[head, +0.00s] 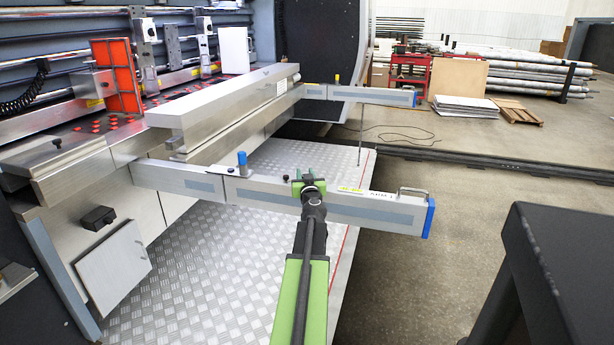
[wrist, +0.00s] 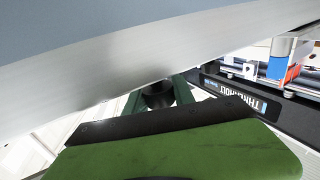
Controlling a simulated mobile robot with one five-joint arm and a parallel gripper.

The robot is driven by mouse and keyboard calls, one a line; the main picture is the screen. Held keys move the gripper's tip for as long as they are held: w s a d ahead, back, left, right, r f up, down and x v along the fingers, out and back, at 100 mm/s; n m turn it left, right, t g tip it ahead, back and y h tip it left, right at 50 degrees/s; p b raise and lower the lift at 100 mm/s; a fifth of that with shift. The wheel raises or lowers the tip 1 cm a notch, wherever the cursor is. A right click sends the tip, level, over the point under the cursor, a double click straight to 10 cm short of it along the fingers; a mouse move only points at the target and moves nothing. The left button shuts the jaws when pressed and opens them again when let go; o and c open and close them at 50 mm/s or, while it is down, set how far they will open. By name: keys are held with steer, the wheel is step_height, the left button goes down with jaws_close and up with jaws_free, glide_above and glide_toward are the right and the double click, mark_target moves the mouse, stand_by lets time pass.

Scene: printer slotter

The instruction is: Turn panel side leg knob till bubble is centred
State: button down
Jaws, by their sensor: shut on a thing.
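My gripper (head: 309,180) is at the end of my green arm, at the near side rail (head: 270,190) with the blue end cap. In the wrist view its dark green fingers (wrist: 160,92) are shut on a black round knob (wrist: 158,98) under a large grey surface (wrist: 90,70). A small yellow-marked strip (head: 352,190) lies on the rail just right of my gripper. Any bubble is too small to see.
A second side rail (head: 362,95) with a blue end stands further back. A blue knob (head: 242,160) stands on the near rail. A dark table-like block (head: 570,255) stands at the right. The floor (head: 470,200) between is clear.

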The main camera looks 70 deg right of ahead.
steer(key=n+t+y, duration=0.2)
steer(key=n+t, duration=0.1)
steer(key=t, duration=0.1)
steer(key=shift+w+y, duration=0.25)
steer(key=shift+y, duration=0.15)
steer(key=shift+w+a+n+t+y, duration=0.15)
steer(key=shift+n+t+y, duration=0.4)
steer(key=shift+y, duration=0.05)
steer(key=shift+w+a+n+t+y, duration=0.1)
steer(key=shift+a+n+t+y, duration=0.05)
steer(key=shift+n+t+y, duration=0.45)
steer(key=shift+w+a, duration=0.1)
steer(key=c, duration=1.1)
jaws_free()
